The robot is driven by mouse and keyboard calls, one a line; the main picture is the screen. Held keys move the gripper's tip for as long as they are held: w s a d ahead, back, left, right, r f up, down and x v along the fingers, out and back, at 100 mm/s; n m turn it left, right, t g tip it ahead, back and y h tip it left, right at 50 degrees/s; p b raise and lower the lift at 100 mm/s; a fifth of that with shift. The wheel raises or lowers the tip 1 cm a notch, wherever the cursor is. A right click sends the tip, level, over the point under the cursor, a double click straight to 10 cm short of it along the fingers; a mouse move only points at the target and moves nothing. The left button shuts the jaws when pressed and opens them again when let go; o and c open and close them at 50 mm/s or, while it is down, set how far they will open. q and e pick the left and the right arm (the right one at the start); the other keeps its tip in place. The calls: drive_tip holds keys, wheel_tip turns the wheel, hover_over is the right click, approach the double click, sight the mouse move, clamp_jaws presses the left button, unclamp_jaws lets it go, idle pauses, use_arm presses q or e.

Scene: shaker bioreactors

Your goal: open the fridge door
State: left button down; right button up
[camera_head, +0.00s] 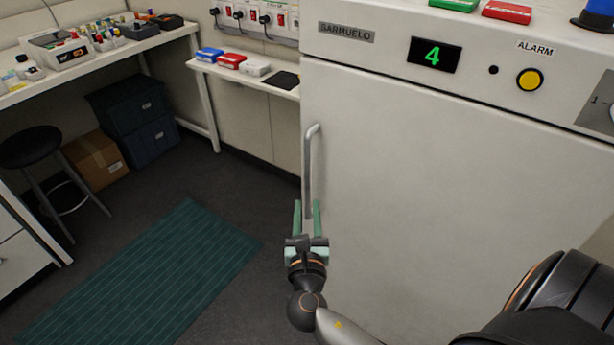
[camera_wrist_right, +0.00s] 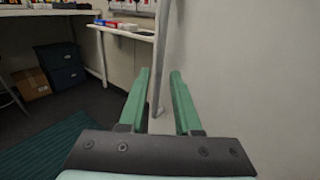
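The fridge (camera_head: 440,160) is a large white cabinet on the right of the head view, and its door is shut. Its grey vertical bar handle (camera_head: 308,165) is on the door's left edge. The handle also shows in the right wrist view (camera_wrist_right: 162,50). My right gripper (camera_head: 307,204) is open, with its green fingers pointing at the lower end of the handle. In the right wrist view (camera_wrist_right: 160,72) the handle appears between the two fingers. I cannot tell whether they touch it. My left gripper is not in view.
A narrow shelf (camera_head: 240,77) with small boxes stands left of the fridge. A stool (camera_head: 32,147), a cardboard box (camera_head: 95,160) and dark bins (camera_head: 140,120) are at the left. A green mat (camera_head: 140,275) lies on the floor, which is otherwise clear before the handle side.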

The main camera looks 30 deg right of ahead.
sight(308, 176)
drive_tip(key=x, duration=1.1)
drive_tip(key=shift+w+d, duration=0.25)
drive_tip(key=shift+d, duration=0.05)
drive_tip(key=shift+c, duration=0.4)
clamp_jaws()
idle(0.5)
